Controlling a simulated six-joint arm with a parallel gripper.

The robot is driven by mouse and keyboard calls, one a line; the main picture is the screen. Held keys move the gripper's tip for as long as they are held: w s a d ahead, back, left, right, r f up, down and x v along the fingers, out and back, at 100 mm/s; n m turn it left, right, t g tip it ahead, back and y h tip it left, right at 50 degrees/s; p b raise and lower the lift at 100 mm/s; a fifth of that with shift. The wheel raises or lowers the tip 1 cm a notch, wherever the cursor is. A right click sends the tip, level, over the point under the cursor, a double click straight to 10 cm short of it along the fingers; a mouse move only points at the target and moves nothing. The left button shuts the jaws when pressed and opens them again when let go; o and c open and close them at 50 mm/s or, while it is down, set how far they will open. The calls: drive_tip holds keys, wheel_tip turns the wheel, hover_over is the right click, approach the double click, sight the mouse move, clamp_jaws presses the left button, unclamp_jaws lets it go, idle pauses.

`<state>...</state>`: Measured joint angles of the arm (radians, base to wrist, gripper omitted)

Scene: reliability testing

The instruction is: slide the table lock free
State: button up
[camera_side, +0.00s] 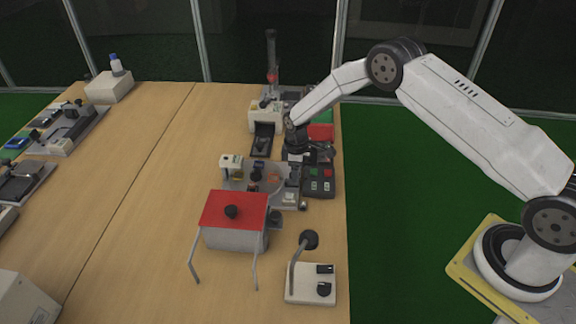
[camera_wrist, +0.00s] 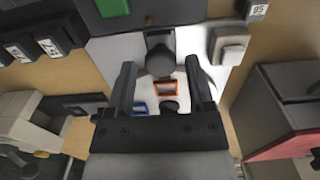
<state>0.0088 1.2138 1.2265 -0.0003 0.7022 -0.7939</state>
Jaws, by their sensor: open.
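My gripper (camera_side: 298,155) is above the right part of the table, beside a metal-plated device (camera_side: 287,200). In the wrist view my gripper (camera_wrist: 160,66) has its two dark fingers spread wide apart. Between them, farther down, is a dark rounded knob (camera_wrist: 160,60) on a pale plate (camera_wrist: 188,42). A small orange-rimmed square (camera_wrist: 166,88) sits just below the knob in the picture. The fingers appear clear of the knob on both sides; contact cannot be told. No part is clearly marked as the table lock. The side view partly hides the place under my gripper.
A red-topped box (camera_side: 233,210) stands in front. A dark control box (camera_side: 318,182) with green and red buttons is close on the right. A beige device (camera_side: 264,112) stands behind. A lamp-like stand (camera_side: 310,284) is at the front right. The middle-left table is clear.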

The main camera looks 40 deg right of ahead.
drive_tip(key=shift+r, duration=1.95)
drive_tip(key=shift+r, duration=0.1)
drive_tip(key=shift+s+r, duration=0.25)
drive_tip(key=shift+r, duration=0.3)
drive_tip(key=s+r+m+t, duration=0.1)
drive_tip(key=s+r+m, duration=0.2)
drive_tip(key=s+r, duration=0.2)
drive_tip(key=s+r+m, duration=0.3)
drive_tip(key=s+r, duration=0.2)
drive_tip(key=s, duration=0.7)
drive_tip(key=s+r+m+t, duration=0.1)
drive_tip(key=s+r+m, duration=0.2)
drive_tip(key=s, duration=0.6)
wheel_tip(320, 180, up, 3)
drive_tip(key=shift+s+a+f+t, duration=0.1)
drive_tip(key=shift+s+a+t, duration=0.1)
drive_tip(key=shift+a+t, duration=0.1)
